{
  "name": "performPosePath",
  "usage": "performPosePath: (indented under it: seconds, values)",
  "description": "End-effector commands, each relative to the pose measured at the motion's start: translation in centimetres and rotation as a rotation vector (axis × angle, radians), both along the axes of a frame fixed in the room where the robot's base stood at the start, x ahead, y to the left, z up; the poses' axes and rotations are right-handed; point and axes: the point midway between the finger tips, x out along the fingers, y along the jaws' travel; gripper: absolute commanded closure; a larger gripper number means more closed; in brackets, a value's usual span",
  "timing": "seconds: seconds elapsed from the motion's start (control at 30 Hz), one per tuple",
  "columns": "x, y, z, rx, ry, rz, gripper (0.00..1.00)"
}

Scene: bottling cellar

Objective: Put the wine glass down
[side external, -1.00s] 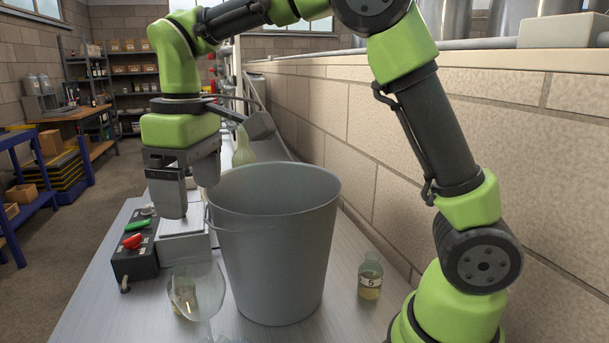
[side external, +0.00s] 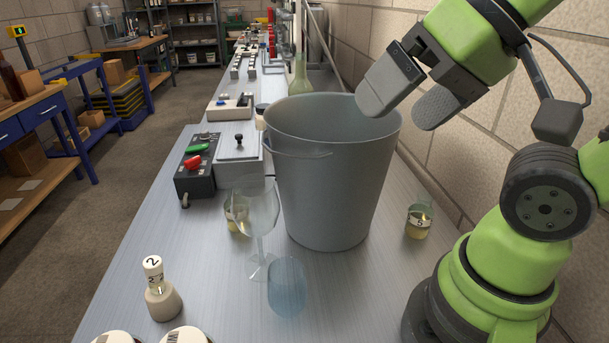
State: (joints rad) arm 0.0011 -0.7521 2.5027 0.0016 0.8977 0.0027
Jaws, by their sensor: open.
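The wine glass (side external: 258,210) is clear and stands upright on the metal bench, in front of the bucket's left side. Its foot (side external: 260,267) rests on the bench top. My gripper (side external: 393,112) is open and empty, with its two fingers apart above the right rim of the grey bucket. It is up and to the right of the glass, well clear of it. I cannot tell whether the fingers are over the bucket's mouth or in front of it.
The large grey bucket (side external: 330,190) fills the middle. A blue tumbler (side external: 287,288) stands close to the glass's foot. A jar marked 5 (side external: 419,220) is right, a bottle marked 2 (side external: 162,295) front left, and a control box (side external: 195,165) with red and green switches behind.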

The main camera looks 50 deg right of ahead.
Motion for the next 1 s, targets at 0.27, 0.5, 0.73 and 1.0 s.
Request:
performPosePath:
  seconds: [0.27, 0.5, 0.73, 1.0]
  values:
    - [0.2, 0.2, 0.0, 0.005, -0.002, 0.008, 0.0]
    - [5.2, 4.1, -0.2, 0.133, -0.081, 0.07, 0.0]
    - [10.9, 8.7, -3.2, 0.191, -0.173, -0.038, 0.0]
    - [12.5, 9.7, -9.4, -0.122, -0.299, -0.221, 0.0]
